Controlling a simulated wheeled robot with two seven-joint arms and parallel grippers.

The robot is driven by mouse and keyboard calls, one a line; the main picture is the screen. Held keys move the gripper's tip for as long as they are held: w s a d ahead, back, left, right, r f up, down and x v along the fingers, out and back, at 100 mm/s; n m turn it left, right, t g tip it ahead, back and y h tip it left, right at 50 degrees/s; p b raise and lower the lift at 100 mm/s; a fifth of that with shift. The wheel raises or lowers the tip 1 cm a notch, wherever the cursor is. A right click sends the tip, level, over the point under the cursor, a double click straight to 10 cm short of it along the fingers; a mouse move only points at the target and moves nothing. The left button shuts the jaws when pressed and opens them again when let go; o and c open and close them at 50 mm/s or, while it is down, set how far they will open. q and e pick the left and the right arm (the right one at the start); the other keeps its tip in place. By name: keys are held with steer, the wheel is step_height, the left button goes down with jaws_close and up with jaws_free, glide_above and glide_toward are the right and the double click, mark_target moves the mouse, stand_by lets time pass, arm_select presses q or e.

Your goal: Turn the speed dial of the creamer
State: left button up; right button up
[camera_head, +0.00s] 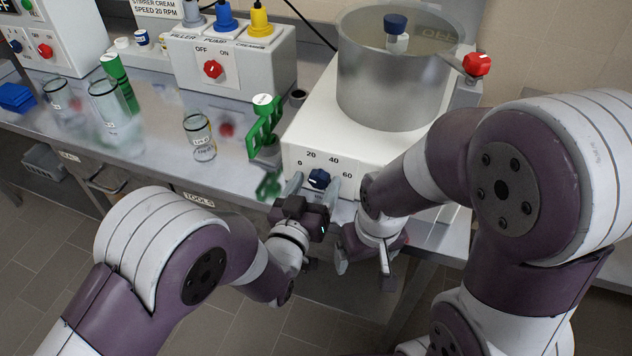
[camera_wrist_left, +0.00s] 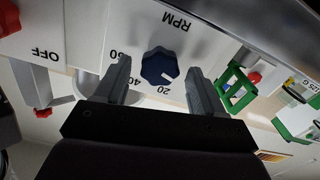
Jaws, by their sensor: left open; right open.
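The creamer (camera_head: 300,140) is a white box with a grey metal bowl (camera_head: 385,85) on top. Its dark blue lobed speed dial (camera_head: 319,179) sits on the front face, below the marks 0, 20, 40 and 60. My left gripper (camera_head: 314,184) is open at the dial, one finger on each side. In the left wrist view the dial (camera_wrist_left: 160,66) lies between the two spread fingers, with gaps visible on both sides. Its pale pointer line is on the side towards the 20 mark. My right gripper (camera_head: 363,264) is open and empty, lower and in front of the bench edge.
A green holder (camera_head: 264,128) stands close left of the creamer. Glass beakers (camera_head: 110,105) stand further left. A switch box (camera_head: 235,75) with a red knob is behind them. A red-knobbed lever (camera_head: 477,64) sits at the bowl's right. Floor shows below the bench.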

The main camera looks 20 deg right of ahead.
arm_select(q)
steer(key=shift+w+d, duration=0.3)
steer(key=c, duration=1.1)
steer(key=shift+o, duration=0.2)
steer(key=shift+m, duration=0.3)
steer(key=m+b, duration=0.1)
steer(key=m, duration=0.2)
steer(key=shift+m, duration=0.4)
steer(key=m, duration=0.5)
steer(key=shift+s+b, duration=0.1)
steer(key=shift+b, duration=0.25)
steer(key=shift+f+m, duration=0.1)
steer(key=shift+m, duration=0.2)
steer(key=o, duration=1.1)
steer(key=shift+c, duration=0.2)
